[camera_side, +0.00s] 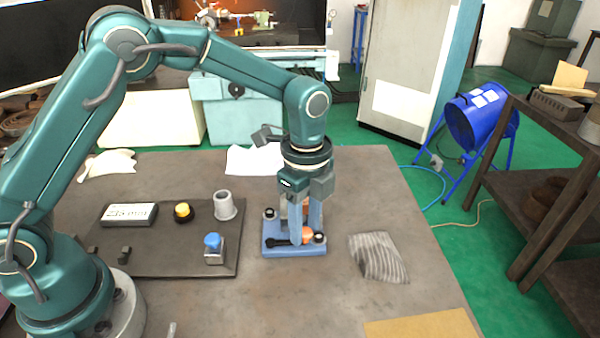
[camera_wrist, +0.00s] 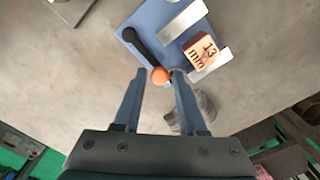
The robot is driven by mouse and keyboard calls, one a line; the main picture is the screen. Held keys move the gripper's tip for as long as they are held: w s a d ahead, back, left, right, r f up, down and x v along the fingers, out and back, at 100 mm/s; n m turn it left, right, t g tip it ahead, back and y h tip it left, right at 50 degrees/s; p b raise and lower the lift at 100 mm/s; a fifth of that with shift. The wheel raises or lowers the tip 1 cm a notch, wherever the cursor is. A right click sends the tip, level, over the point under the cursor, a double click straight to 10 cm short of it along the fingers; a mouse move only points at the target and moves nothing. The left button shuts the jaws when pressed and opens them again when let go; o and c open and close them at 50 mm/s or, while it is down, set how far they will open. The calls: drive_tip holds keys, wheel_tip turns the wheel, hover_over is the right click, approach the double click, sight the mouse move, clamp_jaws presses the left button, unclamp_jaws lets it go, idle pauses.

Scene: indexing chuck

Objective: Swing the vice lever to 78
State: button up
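The vice has a blue base (camera_side: 290,249), which also shows in the wrist view (camera_wrist: 150,18). Its black lever (camera_wrist: 143,48) ends in an orange ball knob (camera_wrist: 160,75); the knob also shows in the side view (camera_side: 307,234). A wooden block marked 13 mm (camera_wrist: 201,50) sits between two metal jaws (camera_wrist: 184,20). My gripper (camera_wrist: 159,73) points down over the vice, with its fingers on either side of the knob. A gap shows at the left finger; the right finger looks very close to the knob, and I cannot tell whether it touches.
Left of the vice, a dark board (camera_side: 165,262) carries a display box (camera_side: 129,214), a yellow button (camera_side: 182,210), a grey cup (camera_side: 224,206) and a blue-topped part (camera_side: 213,243). A striped cloth (camera_side: 378,257) lies to the right. The table front is mostly clear.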

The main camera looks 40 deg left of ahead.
clamp_jaws()
drive_tip(key=shift+r, duration=0.1)
idle(1.2)
